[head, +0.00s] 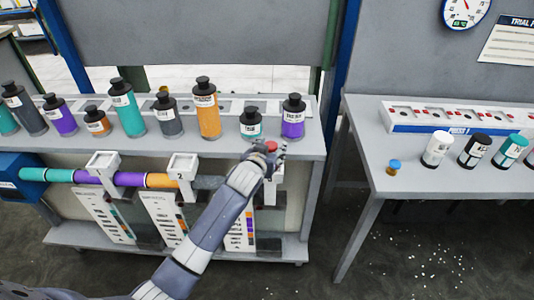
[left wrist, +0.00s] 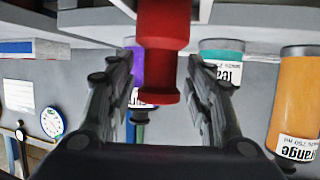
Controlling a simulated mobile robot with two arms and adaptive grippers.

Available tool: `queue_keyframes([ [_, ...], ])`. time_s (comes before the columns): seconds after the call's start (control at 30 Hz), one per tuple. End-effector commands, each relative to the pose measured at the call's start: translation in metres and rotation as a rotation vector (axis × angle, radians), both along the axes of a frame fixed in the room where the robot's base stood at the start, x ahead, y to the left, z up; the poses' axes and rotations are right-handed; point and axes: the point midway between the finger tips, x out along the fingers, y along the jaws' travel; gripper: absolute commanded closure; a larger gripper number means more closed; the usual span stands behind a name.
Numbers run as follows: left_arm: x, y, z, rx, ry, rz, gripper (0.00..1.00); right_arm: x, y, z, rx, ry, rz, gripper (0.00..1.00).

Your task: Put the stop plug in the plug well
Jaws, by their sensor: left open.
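The red stop plug (head: 271,146) is at the front edge of the bench top, near its right end, mostly behind my left gripper (head: 277,150). The left wrist view, which is upside down, shows the plug (left wrist: 164,50) as a red cylinder with a narrower neck and a flared end. My left gripper (left wrist: 163,95) is open, with one finger on each side of the plug and a gap showing beside it. What the plug's other end rests in is out of that view. I cannot make out the plug well. My right gripper is not in view.
Several bottles stand on the bench, including a teal one (head: 251,124) and a purple one (head: 293,118) close behind my gripper. Below runs a coloured tube (head: 130,179) through white blocks (head: 183,166). A second table (head: 375,150) with jars stands right, across a floor gap.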

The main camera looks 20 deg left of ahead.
Motion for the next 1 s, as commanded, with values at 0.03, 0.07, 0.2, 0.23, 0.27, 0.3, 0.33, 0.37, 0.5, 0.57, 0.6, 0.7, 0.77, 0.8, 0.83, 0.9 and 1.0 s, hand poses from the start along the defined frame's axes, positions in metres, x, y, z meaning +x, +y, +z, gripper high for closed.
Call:
queue_keyframes([
  [0.03, -0.003, 0.0, 0.0, 0.0, 0.0, 0.0, 0.52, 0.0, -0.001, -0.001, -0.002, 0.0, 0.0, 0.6],
  [0.07, -0.006, 0.0, 0.001, 0.0, 0.0, 0.0, 0.52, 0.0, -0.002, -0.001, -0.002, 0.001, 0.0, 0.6],
  [0.2, -0.022, -0.001, 0.008, -0.001, -0.002, -0.001, 0.52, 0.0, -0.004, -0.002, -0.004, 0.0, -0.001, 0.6],
  [0.23, -0.027, -0.001, 0.01, 0.0, -0.001, -0.001, 0.52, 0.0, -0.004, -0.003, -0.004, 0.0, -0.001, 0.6],
  [0.27, -0.031, 0.0, 0.012, 0.0, -0.001, -0.001, 0.52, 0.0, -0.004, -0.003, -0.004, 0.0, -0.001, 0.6],
  [0.3, -0.037, -0.001, 0.014, 0.0, -0.002, -0.001, 0.52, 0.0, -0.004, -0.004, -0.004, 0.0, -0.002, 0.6],
  [0.33, -0.042, -0.001, 0.016, 0.0, -0.002, -0.001, 0.52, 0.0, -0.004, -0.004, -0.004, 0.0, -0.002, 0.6],
  [0.37, -0.047, -0.001, 0.018, 0.0, -0.001, 0.0, 0.52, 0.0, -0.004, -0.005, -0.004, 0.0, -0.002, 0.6],
  [0.5, -0.069, -0.001, 0.027, -0.001, -0.002, -0.001, 0.52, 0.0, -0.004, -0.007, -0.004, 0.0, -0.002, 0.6],
  [0.57, -0.078, -0.001, 0.031, -0.001, -0.002, -0.001, 0.52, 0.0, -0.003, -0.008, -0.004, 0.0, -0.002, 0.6],
  [0.6, -0.083, -0.001, 0.033, -0.001, -0.001, 0.0, 0.52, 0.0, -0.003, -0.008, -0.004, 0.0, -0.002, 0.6],
  [0.7, -0.095, -0.002, 0.038, 0.0, -0.001, 0.0, 0.52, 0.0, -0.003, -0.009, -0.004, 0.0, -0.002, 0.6],
  [0.77, -0.1, -0.002, 0.041, 0.0, -0.001, 0.0, 0.52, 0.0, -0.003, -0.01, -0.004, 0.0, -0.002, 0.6],
  [0.8, -0.103, -0.002, 0.043, 0.0, -0.002, 0.0, 0.52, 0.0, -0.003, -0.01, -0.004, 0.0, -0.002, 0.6],
  [0.83, -0.105, -0.002, 0.043, 0.0, -0.001, 0.0, 0.52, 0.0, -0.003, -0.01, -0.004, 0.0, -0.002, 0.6],
  [0.9, -0.108, -0.002, 0.044, 0.0, 0.0, 0.0, 0.52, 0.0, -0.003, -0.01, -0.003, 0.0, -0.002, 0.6],
  [1.0, -0.11, -0.002, 0.046, 0.0, 0.0, 0.0, 0.52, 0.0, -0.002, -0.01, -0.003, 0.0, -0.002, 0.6],
])
